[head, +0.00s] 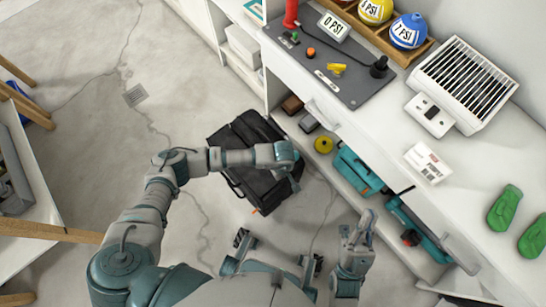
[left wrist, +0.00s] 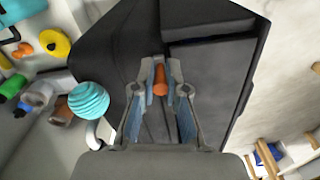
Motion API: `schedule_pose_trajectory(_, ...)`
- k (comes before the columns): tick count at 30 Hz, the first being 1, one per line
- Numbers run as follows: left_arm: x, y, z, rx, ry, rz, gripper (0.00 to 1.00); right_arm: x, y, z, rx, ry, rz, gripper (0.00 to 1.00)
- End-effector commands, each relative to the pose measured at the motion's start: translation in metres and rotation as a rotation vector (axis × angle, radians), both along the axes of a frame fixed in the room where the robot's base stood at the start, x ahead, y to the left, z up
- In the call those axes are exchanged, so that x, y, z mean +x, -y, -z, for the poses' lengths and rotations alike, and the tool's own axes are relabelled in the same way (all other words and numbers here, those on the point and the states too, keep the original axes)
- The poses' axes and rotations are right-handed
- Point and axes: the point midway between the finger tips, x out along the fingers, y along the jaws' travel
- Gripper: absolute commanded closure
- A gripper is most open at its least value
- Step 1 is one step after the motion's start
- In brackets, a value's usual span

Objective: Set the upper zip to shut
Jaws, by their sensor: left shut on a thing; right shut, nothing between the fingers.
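A black bag (head: 250,139) lies on the floor against the shelving; it fills much of the left wrist view (left wrist: 210,70). My left gripper (head: 294,178) is over the bag's right part, with its fingers pointing down at it. In the left wrist view the fingers (left wrist: 160,84) are shut on an orange zip pull (left wrist: 160,88). A second small orange tab (head: 254,211) shows at the bag's lower edge in the head view. My left arm hides part of the bag, so the zip's track is not clear. My right gripper (head: 357,228) is shut and empty, away from the bag.
The white counter (head: 385,130) with its lower shelf runs along the right. A yellow disc (head: 323,144) and a teal case (head: 357,172) sit on the lower shelf near the bag. Floor left of the bag is clear.

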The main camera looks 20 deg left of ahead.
Motion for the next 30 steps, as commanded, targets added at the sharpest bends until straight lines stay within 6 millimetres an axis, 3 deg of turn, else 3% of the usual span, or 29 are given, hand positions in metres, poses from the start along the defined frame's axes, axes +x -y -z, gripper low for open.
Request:
schedule_pose_trajectory(1,-0.003,0.0071,0.0001,-0.017,0.0,0.009,1.0,0.001,-0.0025,0.0001,-0.004,-0.005,0.0,1.0)
schedule_pose_trajectory(12,-0.0034,0.0071,0.0008,-0.018,-0.001,0.008,1.0,0.0045,-0.0038,0.0017,-0.006,-0.014,-0.001,1.0)
schedule_pose_trajectory(13,-0.0036,0.007,0.0009,-0.017,-0.002,0.008,0.81,0.0045,-0.0038,0.0016,-0.006,-0.014,-0.001,1.0)
schedule_pose_trajectory(15,-0.0037,0.0073,0.0009,-0.016,-0.002,0.008,0.63,0.0044,-0.0038,0.0016,-0.006,-0.013,-0.001,1.0)
schedule_pose_trajectory(30,-0.0017,0.0063,-0.0073,-0.019,0.002,0.008,0.63,0.0014,-0.0049,0.0007,-0.009,-0.012,0.0,1.0)
